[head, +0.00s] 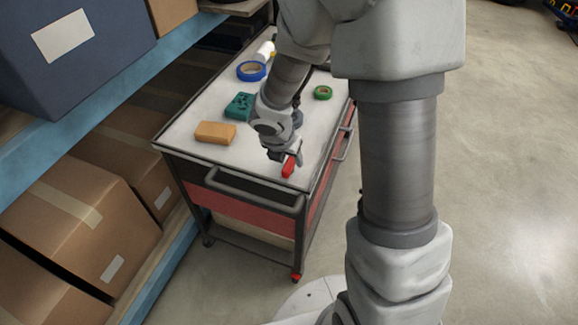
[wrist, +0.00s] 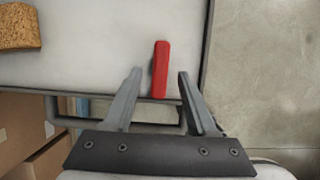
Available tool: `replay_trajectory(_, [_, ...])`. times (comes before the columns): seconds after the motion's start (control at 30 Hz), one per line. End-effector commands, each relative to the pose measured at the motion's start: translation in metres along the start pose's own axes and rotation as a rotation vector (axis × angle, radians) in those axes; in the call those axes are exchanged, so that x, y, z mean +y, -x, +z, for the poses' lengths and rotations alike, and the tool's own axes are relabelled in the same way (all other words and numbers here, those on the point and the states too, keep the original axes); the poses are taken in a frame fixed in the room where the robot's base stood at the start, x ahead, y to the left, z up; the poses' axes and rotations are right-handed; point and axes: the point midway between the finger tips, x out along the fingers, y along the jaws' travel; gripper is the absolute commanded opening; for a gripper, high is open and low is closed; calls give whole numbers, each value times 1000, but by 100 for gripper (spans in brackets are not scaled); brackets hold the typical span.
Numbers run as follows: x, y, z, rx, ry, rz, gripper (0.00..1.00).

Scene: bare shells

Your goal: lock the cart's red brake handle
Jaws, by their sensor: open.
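The red brake handle (wrist: 161,68) is a narrow red bar near the right edge of the cart's top in the wrist view. In the head view the handle (head: 288,168) shows at the cart's near right corner, partly hidden by my gripper. My gripper (head: 285,158) is open and points down over it. In the wrist view the two fingers of my gripper (wrist: 159,74) lie left and right of the handle, with visible gaps on both sides. I cannot tell whether the fingertips are level with it. The cart (head: 187,151) has a pale top and dark frame.
On the cart top are an orange-brown block (head: 215,132), a teal part (head: 239,106), a blue tape roll (head: 251,71) and a green roll (head: 323,93). A push bar (head: 250,192) runs along the near side. Shelving with boxes (head: 85,220) stands left; open floor (head: 510,200) lies right.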

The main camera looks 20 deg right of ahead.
Motion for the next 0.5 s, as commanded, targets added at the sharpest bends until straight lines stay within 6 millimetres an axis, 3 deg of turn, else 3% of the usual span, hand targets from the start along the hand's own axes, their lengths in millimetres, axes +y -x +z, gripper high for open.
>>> replay_trajectory(0.03, [0,-10,-1,0,0,-1,57])
replay_trajectory(0.17, [0,-20,-1,0,1,-1,57])
replay_trajectory(0.5, [0,-23,0,0,0,0,57])
